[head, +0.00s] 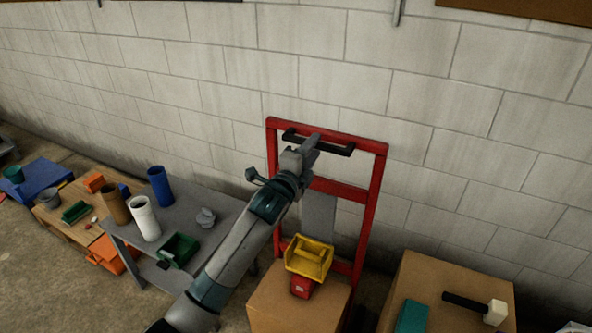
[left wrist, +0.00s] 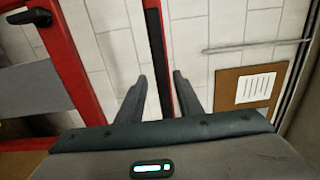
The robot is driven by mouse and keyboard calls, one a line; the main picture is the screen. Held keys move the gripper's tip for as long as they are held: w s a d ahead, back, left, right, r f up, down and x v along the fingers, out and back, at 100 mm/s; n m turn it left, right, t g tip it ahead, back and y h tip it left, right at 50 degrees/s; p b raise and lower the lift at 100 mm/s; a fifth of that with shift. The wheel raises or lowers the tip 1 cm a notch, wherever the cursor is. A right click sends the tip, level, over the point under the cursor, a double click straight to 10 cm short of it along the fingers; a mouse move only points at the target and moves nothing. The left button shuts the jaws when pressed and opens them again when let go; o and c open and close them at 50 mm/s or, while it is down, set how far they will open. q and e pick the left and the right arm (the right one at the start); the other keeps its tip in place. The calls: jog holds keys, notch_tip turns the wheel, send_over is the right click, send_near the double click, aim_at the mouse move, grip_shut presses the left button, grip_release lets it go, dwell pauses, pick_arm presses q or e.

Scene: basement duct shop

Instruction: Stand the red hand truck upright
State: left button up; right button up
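The red hand truck (head: 374,192) stands by the block wall, its top end up. I cannot tell exactly how far it leans; its foot is hidden behind a cardboard box. A black handle bar (head: 336,148) crosses it just below the red top bar. My left gripper (head: 314,140) is at this handle. In the left wrist view, the open fingers (left wrist: 160,78) point at the black bar (left wrist: 154,40), which runs between them with red behind it. Gaps show on both sides; the fingers do not look closed on it. My right gripper is not in view.
A cardboard box (head: 275,305) with a yellow bin (head: 311,252) stands before the truck. Another box (head: 450,277) at right holds a mallet (head: 478,306) and a teal item. A grey table (head: 205,190) with tubes and a green bin is at left.

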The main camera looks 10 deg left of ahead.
pick_arm(q)
jog(key=b+v, duration=0.4)
jog(key=v, duration=1.3)
jog(key=shift+s+a, duration=0.15)
jog(key=shift+a, duration=0.05)
